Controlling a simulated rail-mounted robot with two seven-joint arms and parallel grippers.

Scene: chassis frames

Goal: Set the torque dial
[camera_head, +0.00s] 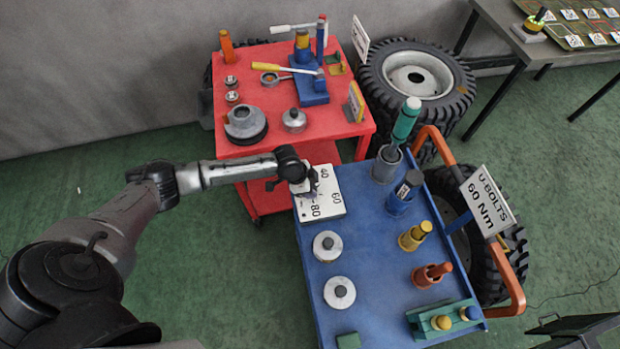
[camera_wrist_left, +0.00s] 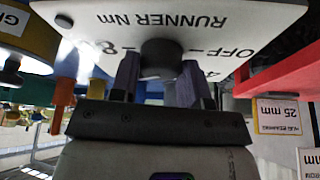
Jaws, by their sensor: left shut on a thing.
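In the left wrist view the plate (camera_wrist_left: 215,42) reads "RUNNER Nm" and "OFF". Its dark round knob (camera_wrist_left: 161,55) sits between my left gripper's fingers (camera_wrist_left: 158,78). My left gripper (camera_head: 307,183) is shut on the knob, and it covers the knob and part of the plate in the head view. Where the knob points is hidden. A sign (camera_head: 486,201) on the cart reads "U-BOLTS 60 Nm". My right gripper is out of view.
The blue cart (camera_head: 372,262) also carries metal discs (camera_head: 328,246), coloured sockets and a green-handled tool (camera_head: 405,122) in a cup. An orange rail (camera_head: 510,275) edges its right side. A red cart (camera_head: 275,115) with parts and wheels (camera_head: 415,78) stand behind.

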